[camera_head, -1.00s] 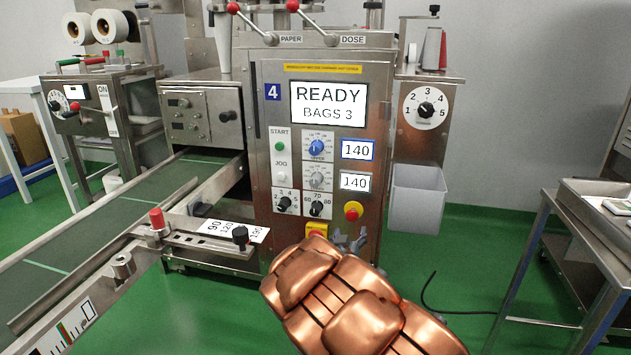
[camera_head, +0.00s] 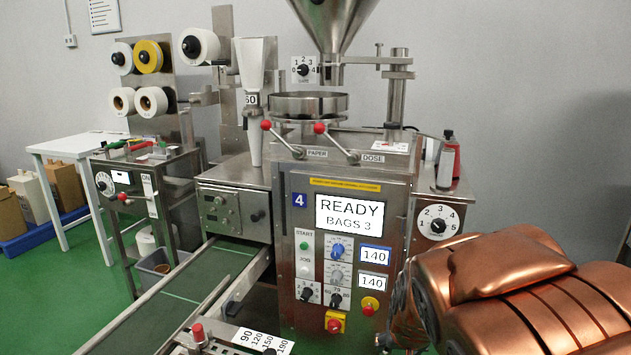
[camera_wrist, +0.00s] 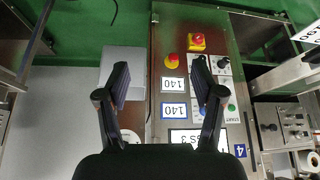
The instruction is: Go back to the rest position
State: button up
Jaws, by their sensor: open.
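My gripper (camera_wrist: 160,85) shows in the wrist view with its two dark fingers spread wide apart and nothing between them. Behind it in that view is the machine's front panel (camera_wrist: 188,110), upside down. In the head view my copper-coloured arm fills the lower right and hides part of the machine's right side; only a small grey bit of the gripper shows low by the panel. The packing machine (camera_head: 340,250) stands in the middle, its display (camera_head: 349,215) reading READY, BAGS 3.
A green conveyor (camera_head: 190,295) runs to the lower left, with a size scale (camera_head: 262,340) beside it. A side stand (camera_head: 150,185) carries rolls behind. A white table (camera_head: 75,145) stands at the left. A steel hopper (camera_head: 332,25) sits above. Green floor (camera_head: 60,290) is clear at lower left.

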jog(key=s+r+g+p, duration=0.2)
jog(key=s+r+p, duration=0.3)
jog(key=s, duration=0.5)
jog(key=s+r+n+g+p, duration=0.1)
jog(key=s+r+g+p, duration=0.2)
jog(key=s+r, duration=0.6)
jog(key=s+d+r+g+y+p, duration=0.1)
jog(key=s+r+g+p, duration=0.1)
jog(key=s+r+p, duration=0.4)
jog(key=s+p, duration=0.1)
jog(key=s, duration=0.4)
jog(key=shift+s+r+n+g+p, duration=0.3)
jog(key=shift+r+p, duration=0.05)
jog(key=shift+r, duration=0.05)
